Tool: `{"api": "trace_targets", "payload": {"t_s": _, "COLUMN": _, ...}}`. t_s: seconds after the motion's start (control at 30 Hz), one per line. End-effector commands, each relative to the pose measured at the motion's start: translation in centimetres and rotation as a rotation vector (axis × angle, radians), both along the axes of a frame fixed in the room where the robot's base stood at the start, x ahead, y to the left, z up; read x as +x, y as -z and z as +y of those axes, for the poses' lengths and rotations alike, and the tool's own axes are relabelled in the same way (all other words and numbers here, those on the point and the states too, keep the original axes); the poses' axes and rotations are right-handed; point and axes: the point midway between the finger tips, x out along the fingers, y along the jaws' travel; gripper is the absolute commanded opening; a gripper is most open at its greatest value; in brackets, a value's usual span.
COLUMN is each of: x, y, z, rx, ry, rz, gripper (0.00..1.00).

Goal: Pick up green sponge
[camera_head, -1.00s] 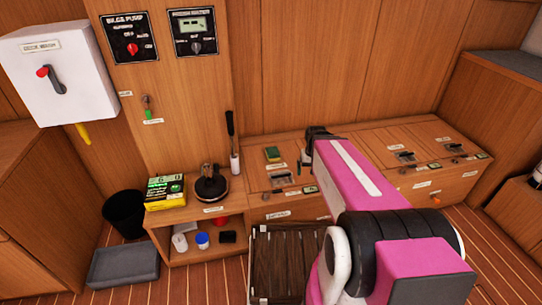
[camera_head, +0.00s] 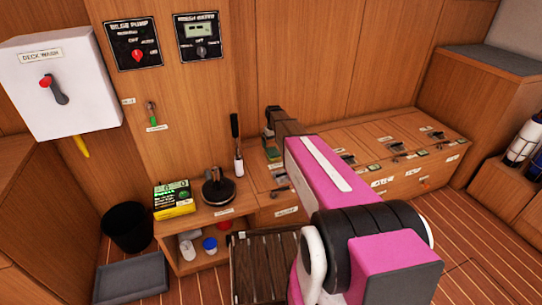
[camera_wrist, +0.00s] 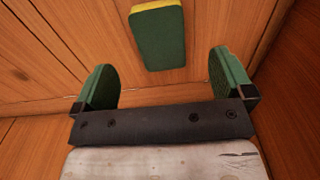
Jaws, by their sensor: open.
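The green sponge (camera_wrist: 158,38) has a yellow edge and lies on a wooden surface in the wrist view, at the top centre.
A black-handled tool (camera_head: 237,142) stands upright left of the sponge. A round black object (camera_head: 218,187) and a yellow-green box (camera_head: 174,199) sit on the shelf unit. A slatted crate (camera_head: 262,262) stands on the floor. Latched lids line the bench to the right.

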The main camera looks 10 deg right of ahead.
Motion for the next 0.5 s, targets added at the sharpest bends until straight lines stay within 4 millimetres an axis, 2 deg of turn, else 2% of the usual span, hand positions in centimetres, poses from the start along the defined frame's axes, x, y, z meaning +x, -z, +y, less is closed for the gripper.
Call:
{"api": "trace_targets", "payload": {"t_s": 0.13, "x": 0.1, "y": 2.3, "z": 0.0, "rx": 0.0, "ry": 0.0, "rz": 0.001, "gripper": 0.99}}
{"api": "trace_targets", "payload": {"t_s": 0.37, "x": 0.0, "y": 3.7, "z": -0.1, "rx": 0.0, "ry": 0.001, "rz": 0.001, "gripper": 0.99}}
{"api": "trace_targets", "payload": {"t_s": 0.5, "x": 0.0, "y": 5.4, "z": -0.2, "rx": 0.0, "ry": 0.001, "rz": 0.001, "gripper": 0.99}}
